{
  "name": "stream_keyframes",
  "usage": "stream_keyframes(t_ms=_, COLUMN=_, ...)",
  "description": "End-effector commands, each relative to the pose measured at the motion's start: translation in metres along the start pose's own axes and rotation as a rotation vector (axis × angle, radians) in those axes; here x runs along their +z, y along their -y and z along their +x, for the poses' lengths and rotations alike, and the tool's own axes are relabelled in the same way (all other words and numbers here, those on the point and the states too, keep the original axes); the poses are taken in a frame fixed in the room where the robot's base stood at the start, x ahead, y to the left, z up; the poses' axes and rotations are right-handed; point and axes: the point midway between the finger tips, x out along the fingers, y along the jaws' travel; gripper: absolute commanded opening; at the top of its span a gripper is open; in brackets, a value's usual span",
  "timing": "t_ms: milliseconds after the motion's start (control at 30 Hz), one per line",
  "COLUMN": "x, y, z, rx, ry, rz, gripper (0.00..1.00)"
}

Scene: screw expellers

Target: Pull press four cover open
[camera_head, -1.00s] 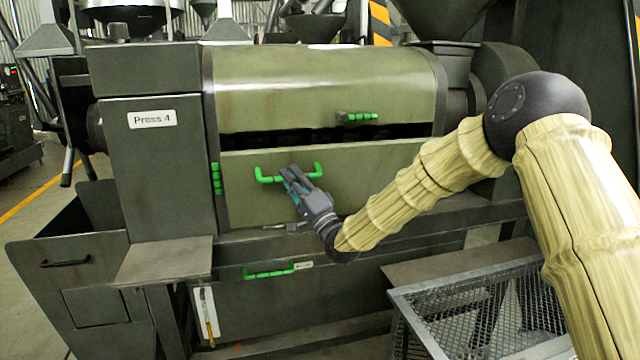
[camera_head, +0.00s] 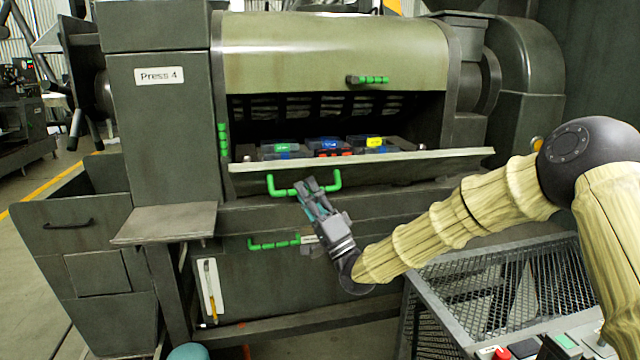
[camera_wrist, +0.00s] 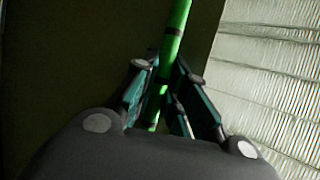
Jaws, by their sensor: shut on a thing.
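The press four cover (camera_head: 450,160) is the lower front flap of the olive machine labelled Press 4 (camera_head: 160,75). It is tilted outward and down, with its top edge toward me and a wide dark opening behind it. Its green handle (camera_head: 335,181) sits on the flap's front face. My gripper (camera_head: 308,187) is shut on the handle bar, near its middle. In the wrist view the green handle (camera_wrist: 173,40) runs between my teal-padded fingers. My fingers hide part of the bar.
Inside the opening lie several small boxes with green, blue and yellow labels (camera_head: 330,144). A wire-mesh crate (camera_head: 500,280) stands at the lower right, below my arm. A lower green handle (camera_head: 273,243) is on the panel beneath. A metal shelf (camera_head: 165,222) juts out at left.

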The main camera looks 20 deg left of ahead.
Motion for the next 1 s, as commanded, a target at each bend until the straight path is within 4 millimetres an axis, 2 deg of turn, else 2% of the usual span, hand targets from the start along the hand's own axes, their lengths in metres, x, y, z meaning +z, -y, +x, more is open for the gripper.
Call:
stream_keyframes(t_ms=33, x=0.007, y=-0.01, z=-0.013, rx=0.003, ry=0.001, rz=0.004, gripper=0.0)
stream_keyframes(t_ms=100, x=0.011, y=-0.015, z=-0.023, rx=0.003, ry=0.002, rz=0.005, gripper=0.0)
stream_keyframes(t_ms=400, x=0.023, y=-0.033, z=-0.053, rx=0.003, ry=0.003, rz=0.004, gripper=0.0)
stream_keyframes(t_ms=633, x=0.024, y=-0.038, z=-0.061, rx=0.003, ry=0.001, rz=0.001, gripper=0.0)
stream_keyframes(t_ms=1000, x=0.025, y=-0.039, z=-0.062, rx=0.003, ry=0.001, rz=0.0, gripper=0.0)
